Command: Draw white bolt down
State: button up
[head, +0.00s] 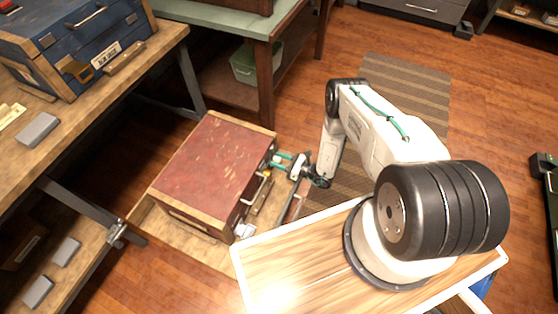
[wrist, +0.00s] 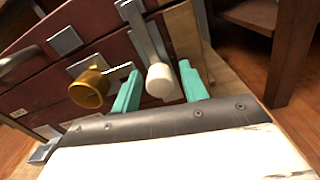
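A white bolt knob (wrist: 160,82) sits at the end of a grey metal bar on the front of a red chest with wooden edges (head: 215,160). The chest's dark red front (wrist: 105,55) also shows in the wrist view. My gripper (wrist: 159,72) has its two teal fingers apart, one on each side of the white knob, with visible gaps. In the head view my gripper (head: 281,160) is at the chest's right front side. The bolt cannot be made out clearly there.
A brass cylinder (wrist: 89,88) sticks out from the chest front just left of my left finger. A blue toolbox (head: 75,45) stands on the wooden bench at upper left. A green-topped table (head: 235,22) stands behind the chest. Striped mat (head: 405,85) lies on open floor.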

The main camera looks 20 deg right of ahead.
grip_shut()
jog(key=shift+f, duration=1.8)
jog(key=shift+o, duration=1.3)
grip_release()
jog(key=v, duration=0.7)
jog(key=shift+w, duration=0.1)
jog(key=shift+s+d, duration=0.35)
jog(key=shift+s, duration=0.05)
